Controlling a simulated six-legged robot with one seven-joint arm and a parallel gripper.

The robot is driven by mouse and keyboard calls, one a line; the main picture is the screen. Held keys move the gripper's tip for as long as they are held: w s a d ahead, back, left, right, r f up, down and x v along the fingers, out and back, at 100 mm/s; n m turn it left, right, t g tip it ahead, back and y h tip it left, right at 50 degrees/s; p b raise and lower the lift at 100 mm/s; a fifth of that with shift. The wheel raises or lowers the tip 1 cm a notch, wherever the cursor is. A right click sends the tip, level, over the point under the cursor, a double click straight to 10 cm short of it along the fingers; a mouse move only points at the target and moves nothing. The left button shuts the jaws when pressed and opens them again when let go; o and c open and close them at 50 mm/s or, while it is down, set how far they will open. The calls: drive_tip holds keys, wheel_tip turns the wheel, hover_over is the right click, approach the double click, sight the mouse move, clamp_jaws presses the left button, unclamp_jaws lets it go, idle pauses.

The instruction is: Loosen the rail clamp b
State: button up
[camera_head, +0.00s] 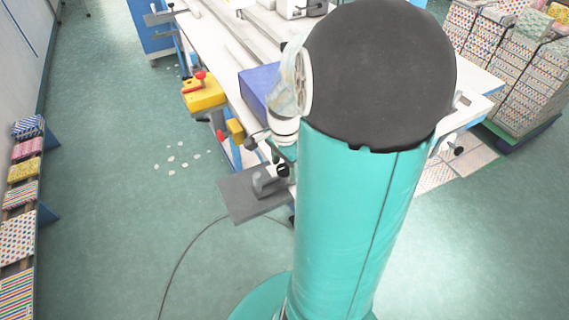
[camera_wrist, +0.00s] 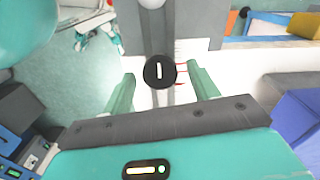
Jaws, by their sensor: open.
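In the wrist view a round black knob (camera_wrist: 159,72) with a white line across its face sits in front of a grey bar (camera_wrist: 159,30). It looks like a clamp knob, but no letter shows, so I cannot tell whether it is rail clamp b. My gripper (camera_wrist: 161,80) is open, with one teal finger on each side of the knob and a visible gap on both sides. Whether the fingertips reach to the knob's depth is unclear. In the head view my arm hides much of the table, and dark knobs show at its left edge (camera_head: 250,142) and right edge (camera_head: 457,150).
The white worktable (camera_head: 240,60) has long rails along it. A blue box (camera_head: 258,84) and yellow box (camera_head: 204,93) are near its left edge. A grey plate (camera_head: 250,190) sits low in front. Patterned stacks (camera_head: 505,70) stand right. The left floor is mostly open; a cable crosses it.

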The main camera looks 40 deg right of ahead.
drive_tip(key=c, duration=1)
drive_tip(key=shift+n, duration=0.4)
drive_tip(key=n, duration=0.4)
drive_tip(key=shift+w, duration=0.1)
drive_tip(key=n, duration=0.5)
drive_tip(key=shift+n, duration=0.4)
drive_tip(key=n, duration=0.5)
drive_tip(key=shift+a, duration=0.1)
drive_tip(key=shift+n, duration=2.5)
